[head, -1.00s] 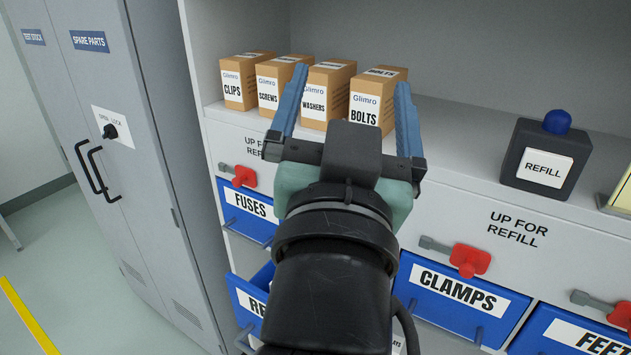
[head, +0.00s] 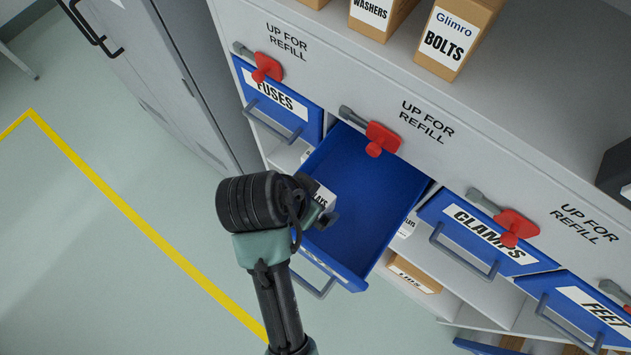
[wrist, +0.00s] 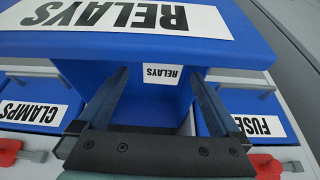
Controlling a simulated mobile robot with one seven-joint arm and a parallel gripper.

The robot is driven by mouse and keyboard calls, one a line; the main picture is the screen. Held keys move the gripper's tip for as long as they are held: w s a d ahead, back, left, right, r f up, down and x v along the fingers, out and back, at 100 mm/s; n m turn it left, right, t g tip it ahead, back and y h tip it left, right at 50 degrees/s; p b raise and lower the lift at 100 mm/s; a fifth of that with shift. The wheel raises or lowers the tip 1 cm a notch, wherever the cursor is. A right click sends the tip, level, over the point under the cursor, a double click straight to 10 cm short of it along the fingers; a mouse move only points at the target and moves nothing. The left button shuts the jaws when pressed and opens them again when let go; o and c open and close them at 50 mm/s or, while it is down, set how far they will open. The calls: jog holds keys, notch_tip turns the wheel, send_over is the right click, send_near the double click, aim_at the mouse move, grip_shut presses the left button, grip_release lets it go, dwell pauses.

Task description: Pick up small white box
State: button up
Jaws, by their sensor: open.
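The small white box marked RELAYS (head: 325,196) is in the open blue drawer (head: 365,185), near its left side. My gripper (head: 318,208) hides part of the box in the head view. In the wrist view the box's white RELAYS face (wrist: 162,75) appears between and beyond the two open fingers of my gripper (wrist: 158,76). The fingers hold nothing. The drawer front with its large RELAYS label (wrist: 130,18) fills the top of the wrist view. I cannot tell whether the fingers touch the box.
Closed FUSES (head: 278,98) and CLAMPS (head: 480,232) drawers flank the open one. Red clips (head: 382,138) stick out above the drawers. A white box (head: 408,226) and a brown carton (head: 415,273) stand on the shelf below. Open floor lies left, with a yellow line.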

aim_at(320, 198)
jog(key=x, duration=0.2)
jog(key=shift+w+f, duration=0.2)
jog(key=shift+w, duration=0.1)
jog(key=p+x, duration=0.1)
jog(key=x, duration=0.4)
jog(key=shift+r, duration=0.1)
jog(key=c, duration=1.6)
